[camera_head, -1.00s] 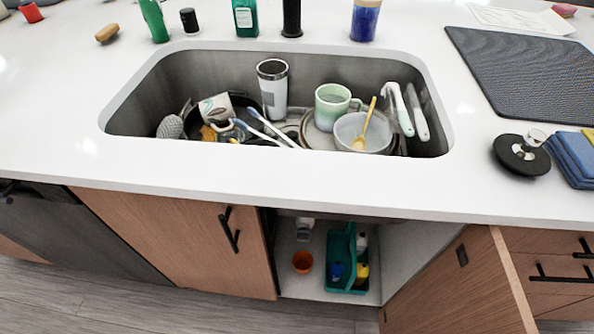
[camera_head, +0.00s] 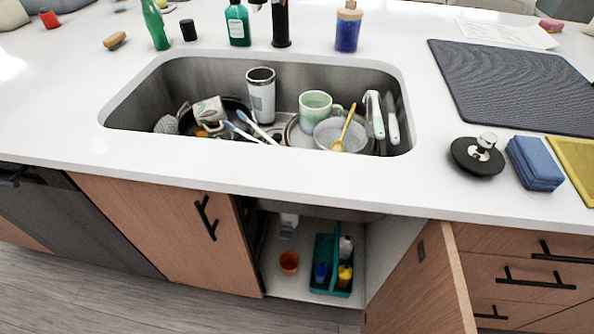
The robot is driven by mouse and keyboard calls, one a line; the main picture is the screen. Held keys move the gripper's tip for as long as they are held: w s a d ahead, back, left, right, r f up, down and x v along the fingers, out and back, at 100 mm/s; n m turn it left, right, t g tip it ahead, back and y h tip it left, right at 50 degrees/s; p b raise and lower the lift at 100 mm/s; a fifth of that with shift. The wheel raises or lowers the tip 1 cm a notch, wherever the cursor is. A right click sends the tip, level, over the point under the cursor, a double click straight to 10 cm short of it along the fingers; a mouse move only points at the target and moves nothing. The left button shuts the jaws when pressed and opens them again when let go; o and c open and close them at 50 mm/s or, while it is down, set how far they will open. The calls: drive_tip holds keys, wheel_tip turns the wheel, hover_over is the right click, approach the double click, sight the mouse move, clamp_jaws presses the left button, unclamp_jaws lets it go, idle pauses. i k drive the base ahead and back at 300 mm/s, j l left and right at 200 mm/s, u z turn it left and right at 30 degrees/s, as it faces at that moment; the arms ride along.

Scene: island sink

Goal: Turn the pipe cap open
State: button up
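A small pale fitting (camera_head: 288,224), which looks like the lower part of the sink pipe, shows inside the open cabinet under the sink. It is too small and shaded for me to make out a separate cap or whether it is turned. The countertop and the cabinet's top edge hide what is above it. My gripper is not in view.
Below the fitting, an orange cup (camera_head: 289,262) and a teal caddy (camera_head: 322,264) with bottles stand on the cabinet floor. An open cabinet door (camera_head: 425,285) juts out at the right. The sink (camera_head: 180,80) above is full of dishes. Floor at lower left is clear.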

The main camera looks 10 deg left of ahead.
sight(287, 231)
drive_tip(key=l+u, duration=0.35)
drive_tip(key=l, duration=0.2)
drive_tip(key=l+u, duration=0.3)
drive_tip(key=l, duration=0.2)
drive_tip(key=k+l+u, duration=0.15)
drive_tip(key=l+u, duration=0.2)
drive_tip(key=l, duration=0.15)
